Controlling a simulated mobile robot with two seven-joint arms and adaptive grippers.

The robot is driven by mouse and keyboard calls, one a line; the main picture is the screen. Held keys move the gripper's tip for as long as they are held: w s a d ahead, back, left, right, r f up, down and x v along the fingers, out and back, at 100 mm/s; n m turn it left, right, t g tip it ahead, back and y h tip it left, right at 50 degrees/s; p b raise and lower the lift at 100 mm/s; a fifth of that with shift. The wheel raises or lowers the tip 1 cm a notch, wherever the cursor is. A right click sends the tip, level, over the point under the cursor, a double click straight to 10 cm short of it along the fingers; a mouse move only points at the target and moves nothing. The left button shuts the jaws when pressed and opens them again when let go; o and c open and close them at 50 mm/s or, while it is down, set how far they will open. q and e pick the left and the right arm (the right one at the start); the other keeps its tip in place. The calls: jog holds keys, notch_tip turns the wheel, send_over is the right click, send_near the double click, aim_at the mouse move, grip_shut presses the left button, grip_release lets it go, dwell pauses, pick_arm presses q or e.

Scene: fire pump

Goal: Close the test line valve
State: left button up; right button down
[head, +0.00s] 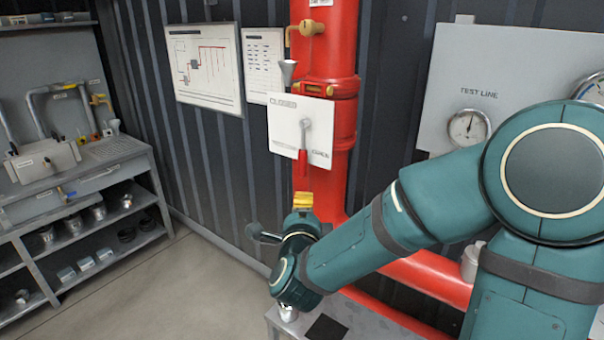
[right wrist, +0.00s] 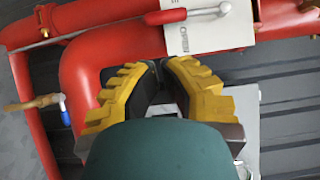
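The valve lever (head: 303,150) has a grey arm and a red handle and hangs straight down on a white plate (head: 285,125). The plate reads CLOSED at upper left and OPEN at lower right. In the right wrist view the red handle (right wrist: 165,17) lies at the top, with the plate (right wrist: 205,38) beside it. My right gripper (head: 303,200) has yellow fingertips just below the handle's end. In the wrist view its fingers (right wrist: 155,75) are apart, with no object visible between them, and do not appear to touch the handle. My left gripper is out of view.
The red vertical pipe (head: 328,45) stands behind the plate, and a red pipe (head: 430,275) runs low behind my right arm. A grey TEST LINE panel (head: 510,75) with gauges is at right. A workbench (head: 90,165) stands at left. Open floor lies between.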

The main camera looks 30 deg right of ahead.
aim_at(305, 173)
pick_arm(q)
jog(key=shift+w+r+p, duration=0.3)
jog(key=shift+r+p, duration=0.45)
pick_arm(e)
jog(key=x, duration=1.4)
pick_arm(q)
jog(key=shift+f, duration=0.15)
pick_arm(e)
jog(key=shift+w+a, duration=0.1)
jog(key=shift+a, duration=0.05)
